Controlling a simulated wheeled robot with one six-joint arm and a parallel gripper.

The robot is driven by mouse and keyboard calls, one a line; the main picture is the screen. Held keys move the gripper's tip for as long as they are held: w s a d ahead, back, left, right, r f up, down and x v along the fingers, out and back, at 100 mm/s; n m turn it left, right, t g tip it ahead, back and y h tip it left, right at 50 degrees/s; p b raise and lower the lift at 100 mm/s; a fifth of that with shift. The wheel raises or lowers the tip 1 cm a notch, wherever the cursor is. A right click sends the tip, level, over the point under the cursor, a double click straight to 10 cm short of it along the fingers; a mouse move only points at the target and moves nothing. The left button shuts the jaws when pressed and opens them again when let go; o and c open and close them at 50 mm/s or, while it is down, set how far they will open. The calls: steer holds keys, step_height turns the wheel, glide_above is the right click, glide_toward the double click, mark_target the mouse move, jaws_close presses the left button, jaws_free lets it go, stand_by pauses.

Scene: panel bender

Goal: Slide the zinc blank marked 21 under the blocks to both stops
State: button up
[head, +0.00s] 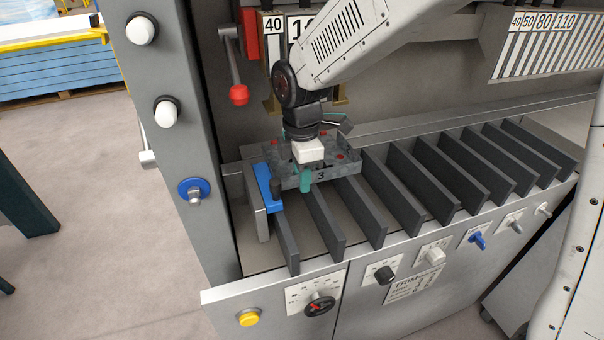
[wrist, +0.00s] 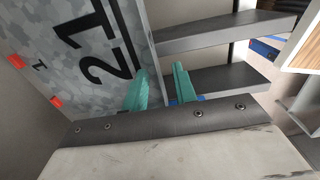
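The zinc blank (head: 345,150), mottled grey with red marks, lies on the dark slats at the left of the machine bed. A 3 shows on its front edge in the head view. The wrist view shows a large 21 on the blank (wrist: 85,50). My gripper (head: 304,170) points down at the blank's front side. In the wrist view my gripper (wrist: 160,78) has its two teal fingers apart, one over the blank and one just beyond its edge, with a gap showing between. Contact cannot be told. The blank's middle is partly hidden by my wrist.
A blue stop piece (head: 267,187) with a dark knob stands left of the blank. Dark slats (head: 425,180) with open gaps run to the right, bare. A red-knobbed lever (head: 238,95) hangs behind. Number-marked blocks (head: 548,45) are above right.

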step_height(320, 180, up, 8)
steer(key=shift+f, duration=0.1)
stand_by(0.4)
steer(key=shift+m, duration=0.4)
steer(key=s+d+r+m, duration=0.2)
steer(key=s+d+m, duration=0.8)
steer(key=s+d, duration=0.2)
steer(key=s+d+r+m+t, duration=0.1)
steer(key=s+d+m, duration=0.9)
steer(key=s+d, duration=0.1)
steer(key=shift+s+d+r, duration=0.4)
steer(key=shift+d, duration=0.1)
